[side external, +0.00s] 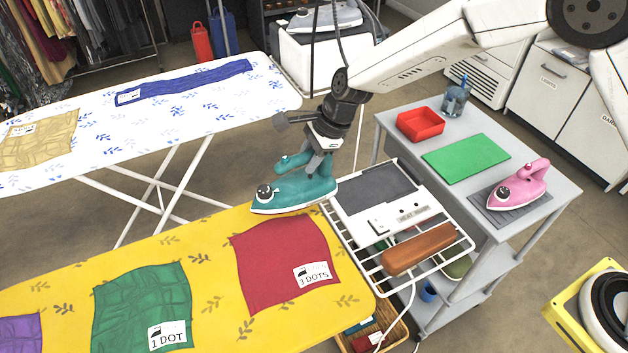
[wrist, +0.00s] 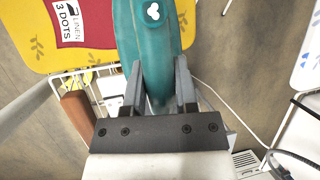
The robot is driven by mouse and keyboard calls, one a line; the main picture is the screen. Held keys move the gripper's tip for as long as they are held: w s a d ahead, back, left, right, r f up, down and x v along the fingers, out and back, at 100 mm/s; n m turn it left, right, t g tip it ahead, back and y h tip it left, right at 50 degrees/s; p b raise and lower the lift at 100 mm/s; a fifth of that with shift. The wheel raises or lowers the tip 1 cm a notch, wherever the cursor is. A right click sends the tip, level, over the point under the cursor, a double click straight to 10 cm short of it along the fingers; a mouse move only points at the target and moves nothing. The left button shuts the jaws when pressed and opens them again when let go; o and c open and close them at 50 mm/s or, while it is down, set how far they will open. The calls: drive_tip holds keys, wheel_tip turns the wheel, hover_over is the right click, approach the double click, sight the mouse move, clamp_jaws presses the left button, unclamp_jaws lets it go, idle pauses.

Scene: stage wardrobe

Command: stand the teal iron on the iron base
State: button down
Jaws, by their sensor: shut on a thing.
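The teal iron (side external: 300,192) is in my gripper (side external: 318,160), level, at the far right corner of the yellow ironing board. I cannot tell whether its soleplate touches the board. In the wrist view my gripper (wrist: 158,85) is shut on the iron's teal handle (wrist: 148,45), one finger on each side.
A brown block (side external: 420,248) lies on the wire rack (side external: 455,245). The grey cart (side external: 548,205) holds a pink iron (side external: 520,185) on a dark pad, a green mat (side external: 466,158) and a red tray (side external: 420,123). A red cloth (side external: 283,262) lies on the yellow board (side external: 215,270).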

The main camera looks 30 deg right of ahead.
drive_tip(key=s+d+r, duration=0.2)
drive_tip(key=s+d, duration=0.4)
drive_tip(key=d, duration=0.5)
drive_tip(key=s+d+r, duration=0.3)
drive_tip(key=s+d, duration=0.4)
drive_tip(key=d, duration=0.5)
drive_tip(key=shift+s, duration=0.2)
drive_tip(key=shift+w, duration=0.15)
drive_tip(key=w+f, duration=0.9)
drive_tip(key=w, duration=0.4)
drive_tip(key=shift+w+a, duration=0.15)
drive_tip(key=shift+f, duration=0.15)
drive_tip(key=shift+w+f, duration=0.15)
drive_tip(key=shift+f, duration=0.75)
drive_tip(key=shift+w+f, duration=0.1)
drive_tip(key=shift+f, duration=0.75)
drive_tip(key=shift+f, duration=0.2)
